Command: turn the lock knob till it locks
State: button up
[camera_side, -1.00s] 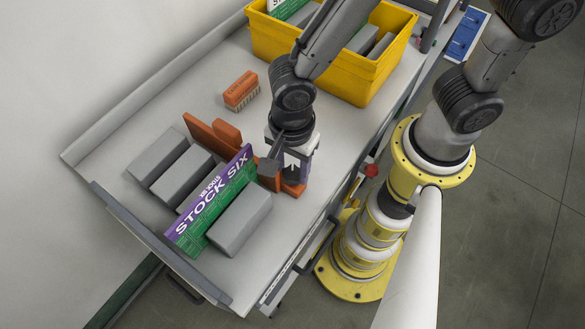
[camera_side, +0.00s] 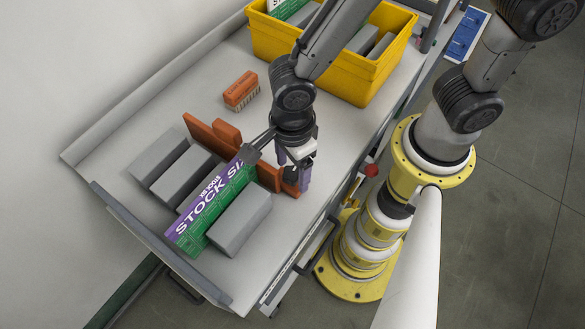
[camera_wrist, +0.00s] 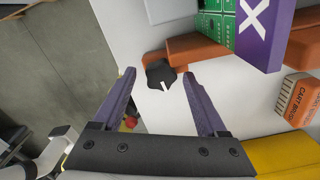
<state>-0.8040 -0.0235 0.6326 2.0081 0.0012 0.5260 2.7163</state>
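The lock knob (camera_wrist: 160,75) is black with a white pointer line and sits at the end of an orange block fixture (camera_wrist: 195,48). In the wrist view its pointer slants down and slightly right. My gripper (camera_wrist: 159,74) is open, its two purple fingers on either side of the knob with a visible gap on both sides. In the side view my gripper (camera_side: 293,170) points down over the near end of the orange fixture (camera_side: 200,131). There the knob (camera_side: 290,174) shows only as a dark patch between the fingers. Whether it is locked cannot be told.
A green and purple "STOCK SIX" box (camera_side: 212,208) stands close left of the gripper, with grey blocks (camera_side: 240,218) around it.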

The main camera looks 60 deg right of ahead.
aim_at(292, 173)
jog(key=shift+r, duration=3)
notch_tip(292, 173, up, 14)
jog(key=w+d+r+m+t, duration=0.1)
jog(key=w+d+r+m, duration=0.15)
jog(key=d, duration=0.35)
jog(key=s+d+n+t, duration=0.2)
jog(key=d+n, duration=0.5)
jog(key=n, duration=0.5)
jog(key=s+d+f+n+t, duration=0.1)
jog(key=s+d+n, duration=0.3)
jog(key=d+n, duration=0.4)
jog(key=n+t, duration=0.1)
jog(key=n, duration=0.3)
jog(key=shift+s+f+t, duration=0.25)
jog(key=shift+f+t, duration=0.05)
